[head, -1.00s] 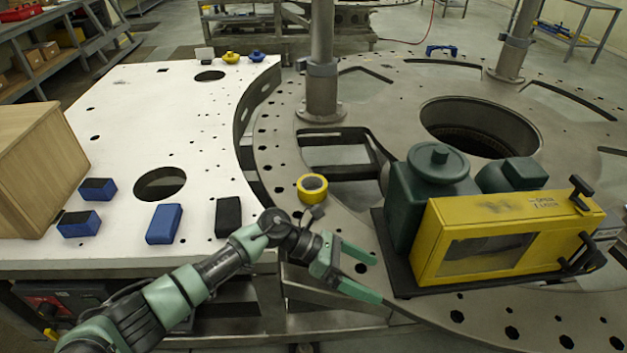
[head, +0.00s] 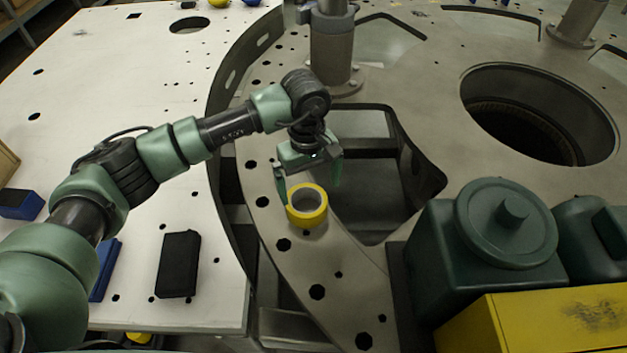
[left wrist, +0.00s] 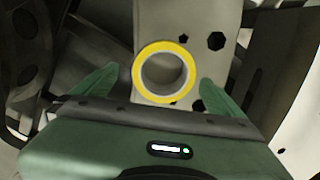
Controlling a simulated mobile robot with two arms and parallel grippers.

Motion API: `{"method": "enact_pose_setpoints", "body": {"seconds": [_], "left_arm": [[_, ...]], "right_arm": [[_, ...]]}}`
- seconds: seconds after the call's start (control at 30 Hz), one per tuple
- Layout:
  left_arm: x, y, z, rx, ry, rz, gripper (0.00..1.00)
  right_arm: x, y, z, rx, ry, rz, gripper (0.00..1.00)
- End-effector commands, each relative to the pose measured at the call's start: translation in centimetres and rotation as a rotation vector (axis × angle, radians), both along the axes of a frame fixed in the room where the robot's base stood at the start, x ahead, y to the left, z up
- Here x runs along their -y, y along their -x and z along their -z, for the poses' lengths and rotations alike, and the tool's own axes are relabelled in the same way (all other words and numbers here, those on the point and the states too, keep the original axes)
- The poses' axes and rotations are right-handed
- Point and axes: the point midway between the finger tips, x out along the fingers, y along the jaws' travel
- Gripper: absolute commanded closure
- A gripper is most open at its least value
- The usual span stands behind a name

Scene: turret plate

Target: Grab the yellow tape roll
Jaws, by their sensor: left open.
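The yellow tape roll (head: 307,206) lies flat on the grey turret plate (head: 345,275), near its left curved edge. My left gripper (head: 308,190) is open, pointing down just behind and above the roll, with a finger towards each side of it. In the left wrist view the roll (left wrist: 163,72) shows as a yellow ring with a grey inner core, ahead of and between the two green fingers (left wrist: 158,85). No contact with the fingers is visible. The right gripper is not in view.
A rectangular opening (head: 372,200) lies right of the roll. A green and yellow machine (head: 500,245) stands at the right. A metal post (head: 332,50) rises behind the gripper. A black block (head: 178,264) lies on the white table (head: 120,75) at left.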

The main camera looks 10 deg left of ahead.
Motion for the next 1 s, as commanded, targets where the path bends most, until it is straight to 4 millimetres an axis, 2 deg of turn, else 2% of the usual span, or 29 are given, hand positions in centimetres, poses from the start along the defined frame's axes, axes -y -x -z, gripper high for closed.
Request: {"method": "enact_pose_setpoints", "body": {"seconds": [0.13,0.3,0.4,0.53,0.7,0.8,0.97,1.0], "left_arm": [[-0.6,-0.2,0.4,0.014,-0.031,0.019,0.0],[-0.7,-0.1,2.2,0.013,-0.032,0.02,0.0],[-0.7,0.0,3.2,0.012,-0.031,0.019,0.0],[-0.9,0.1,5.2,0.01,-0.03,0.019,0.0],[-0.9,-0.1,7.3,0.015,-0.029,0.018,0.0],[-0.9,-0.1,7.6,0.017,-0.029,0.019,0.0],[-0.9,-0.1,7.6,0.017,-0.029,0.019,0.0],[-0.9,-0.1,7.6,0.017,-0.029,0.019,0.11]], "right_arm": [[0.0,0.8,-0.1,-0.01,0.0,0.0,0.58],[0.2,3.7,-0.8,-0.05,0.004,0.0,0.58],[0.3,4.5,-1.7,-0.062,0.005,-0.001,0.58],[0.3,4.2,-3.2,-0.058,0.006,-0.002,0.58],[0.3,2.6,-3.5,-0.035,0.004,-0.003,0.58],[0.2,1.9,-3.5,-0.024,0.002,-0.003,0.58],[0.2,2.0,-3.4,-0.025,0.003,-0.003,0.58],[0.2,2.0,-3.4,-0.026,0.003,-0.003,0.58]]}}
